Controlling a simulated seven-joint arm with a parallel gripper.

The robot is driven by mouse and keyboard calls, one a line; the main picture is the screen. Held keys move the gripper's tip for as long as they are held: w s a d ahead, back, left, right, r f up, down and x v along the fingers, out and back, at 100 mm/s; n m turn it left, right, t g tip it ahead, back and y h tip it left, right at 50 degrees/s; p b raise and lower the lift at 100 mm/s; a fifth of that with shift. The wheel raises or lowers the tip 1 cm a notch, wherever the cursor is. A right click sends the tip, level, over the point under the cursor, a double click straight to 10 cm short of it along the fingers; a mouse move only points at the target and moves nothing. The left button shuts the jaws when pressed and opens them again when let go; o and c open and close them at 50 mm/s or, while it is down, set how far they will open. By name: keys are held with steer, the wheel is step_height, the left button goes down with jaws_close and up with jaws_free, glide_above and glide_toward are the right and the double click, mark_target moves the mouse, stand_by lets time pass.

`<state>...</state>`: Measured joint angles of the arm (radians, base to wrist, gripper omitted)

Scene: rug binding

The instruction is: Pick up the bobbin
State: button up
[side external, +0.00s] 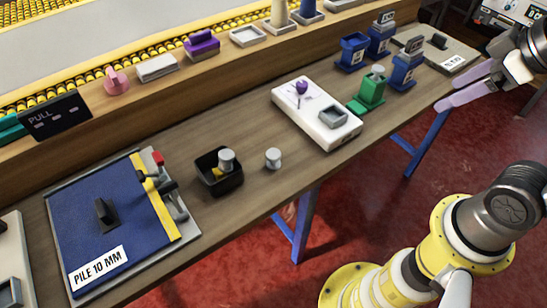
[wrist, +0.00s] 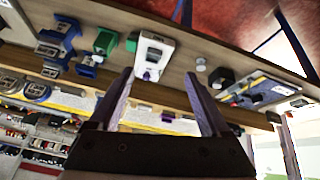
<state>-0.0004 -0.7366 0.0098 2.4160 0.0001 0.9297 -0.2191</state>
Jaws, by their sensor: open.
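A small pale grey cylinder, which looks like the bobbin (side external: 273,158), stands upright on the wooden table, just right of a black box. It also shows in the wrist view (wrist: 200,65), right of the fingers and small. A similar grey cylinder (side external: 226,159) sits in the black box (side external: 209,184); I cannot tell whether it is a bobbin too. My gripper (side external: 446,95) is open and empty, off the table's front edge at the right, far from both cylinders. Its two lilac fingers spread apart in the wrist view (wrist: 158,74).
A blue board (side external: 80,225) labelled PILE 10 MM lies left of the box. A white device with a purple knob (side external: 331,134), a green holder (side external: 370,92) and several blue holders stand to the right. A raised shelf runs along the back. Bare table surrounds the cylinder.

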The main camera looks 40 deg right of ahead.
steer(key=w+r+n, duration=0.3)
steer(key=w, duration=0.2)
steer(key=n+g, duration=0.6)
steer(key=n, duration=0.3)
glide_above(275, 153)
step_height(275, 153, down, 17)
steer(key=f, duration=0.6)
steer(key=shift+w+d+f, duration=0.15)
steer(key=shift+d+f, duration=0.05)
steer(key=shift+f, duration=0.05)
steer(key=shift+a+f, duration=0.15)
steer(key=shift+f, duration=3.05)
jaws_close()
